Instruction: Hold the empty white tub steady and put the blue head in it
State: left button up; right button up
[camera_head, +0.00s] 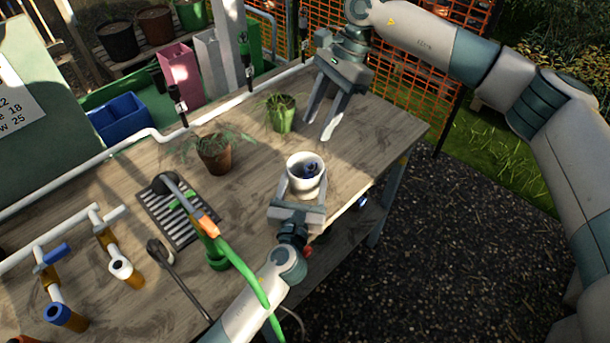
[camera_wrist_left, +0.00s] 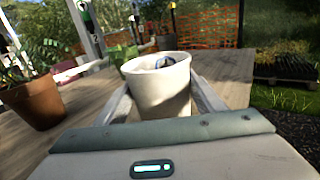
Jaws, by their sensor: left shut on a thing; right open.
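The white tub (camera_head: 306,187) stands upright on the wooden table near its front edge. The blue head (camera_head: 311,169) lies inside the tub, and its top shows in the left wrist view (camera_wrist_left: 164,62). My left gripper (camera_head: 305,188) is shut on the tub, with a finger on each side of it; the tub also shows between the fingers in the left wrist view (camera_wrist_left: 160,92). My right gripper (camera_head: 322,128) is open and empty, above the table's back right part, behind and apart from the tub.
A green pot with a plant (camera_head: 282,114) stands behind the tub. A brown pot with a plant (camera_head: 215,155) stands to its left. A dark drain grate (camera_head: 180,212), a green hose (camera_head: 240,268) and taps (camera_head: 120,267) occupy the left side. The table's right end is clear.

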jog(key=shift+v, duration=1.15)
pick_arm(q)
jog(key=o, duration=1.1)
jog(key=shift+o, duration=0.2)
jog(key=shift+s, duration=0.1)
jog(key=s, duration=0.4)
jog(key=s+a, duration=0.1)
jog(key=s, duration=0.2)
jog(key=s+a, duration=0.1)
jog(key=s, duration=0.3)
jog(key=shift+s, duration=0.35)
jog(key=shift+d, duration=0.1)
